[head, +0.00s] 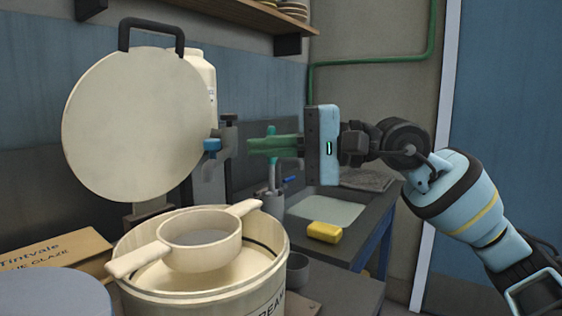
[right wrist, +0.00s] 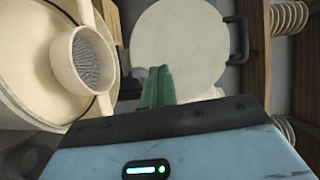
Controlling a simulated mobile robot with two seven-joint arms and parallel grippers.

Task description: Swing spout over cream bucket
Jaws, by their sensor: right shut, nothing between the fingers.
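The cream bucket (head: 262,295) stands at the bottom centre of the head view with dark lettering on its side. A cream strainer (head: 172,257) with two handles rests across its top. In the right wrist view the shut fingers (right wrist: 158,72) point toward the round cream lid (right wrist: 180,45); the strainer (right wrist: 82,60) is left. My left gripper is not in view.
The round cream lid (head: 140,125) with a black handle stands raised above the bucket. A yellow sponge (head: 325,232) lies by the sink, near a grey cup of tools (head: 271,203). A cardboard box (head: 55,250) is at left. A shelf (head: 255,14) hangs above.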

